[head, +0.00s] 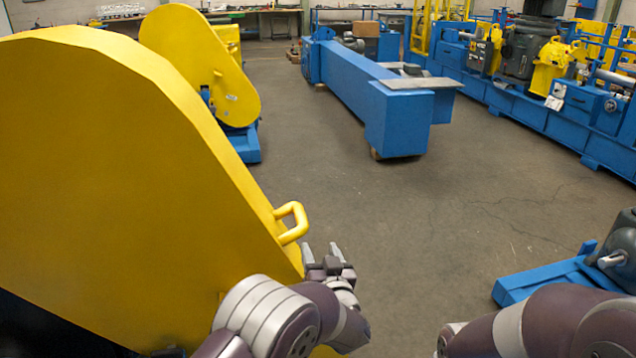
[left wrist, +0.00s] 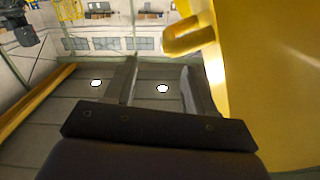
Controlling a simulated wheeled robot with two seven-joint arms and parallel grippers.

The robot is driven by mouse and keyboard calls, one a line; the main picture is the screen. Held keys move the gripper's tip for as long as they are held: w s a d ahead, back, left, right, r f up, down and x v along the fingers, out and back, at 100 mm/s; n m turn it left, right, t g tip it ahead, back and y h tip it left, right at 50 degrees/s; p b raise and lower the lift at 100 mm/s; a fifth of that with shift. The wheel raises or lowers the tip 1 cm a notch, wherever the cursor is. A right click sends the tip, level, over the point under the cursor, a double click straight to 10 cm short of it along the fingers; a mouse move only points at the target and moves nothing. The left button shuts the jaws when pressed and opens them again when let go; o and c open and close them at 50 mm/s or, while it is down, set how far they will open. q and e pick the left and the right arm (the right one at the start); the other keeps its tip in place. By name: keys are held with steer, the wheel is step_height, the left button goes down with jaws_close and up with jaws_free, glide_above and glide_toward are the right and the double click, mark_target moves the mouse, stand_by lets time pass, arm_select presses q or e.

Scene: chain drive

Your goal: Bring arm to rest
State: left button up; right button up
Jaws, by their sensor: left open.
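My left gripper (head: 322,252) is open and empty, just below and to the right of the yellow handle (head: 293,222) on the big yellow guard (head: 110,150). The gripper's two fingers point up and away, apart from each other.
A blue base with a grey motor (head: 622,250) stands at the right, near my right arm. A second yellow guard (head: 205,65) stands behind. A long blue beam (head: 395,115) and blue machines (head: 560,110) are farther off. The middle floor is clear.

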arm_select(q)
steer(key=s+d+f+m+g+h, duration=0.2)
steer(key=s+d+f+g+h, duration=0.25)
steer(key=f, duration=0.35)
steer(key=s+a+f+m+g+h+p, duration=0.1)
steer(key=s+a+g+h+p, duration=0.15)
steer(key=s+g, duration=0.3)
steer(key=s+a+r+g+y+p, duration=0.1)
steer(key=s+a+r+g+p, duration=0.2)
steer(key=s+a, duration=0.55)
steer(key=s+a+r+g+y+p, duration=0.15)
steer(key=s+a+r+g, duration=0.25)
steer(key=s+a, duration=0.45)
steer(key=s+a+r+n+t+p, duration=0.1)
steer(key=s+a+r+n+p, duration=0.1)
steer(key=s+a+r+p, duration=0.1)
step_height(320, 180, up, 3)
steer(key=shift+s+a+f, duration=0.2)
steer(key=shift+s+a, duration=0.15)
steer(key=shift+a, duration=0.2)
steer(key=shift+y, duration=0.25)
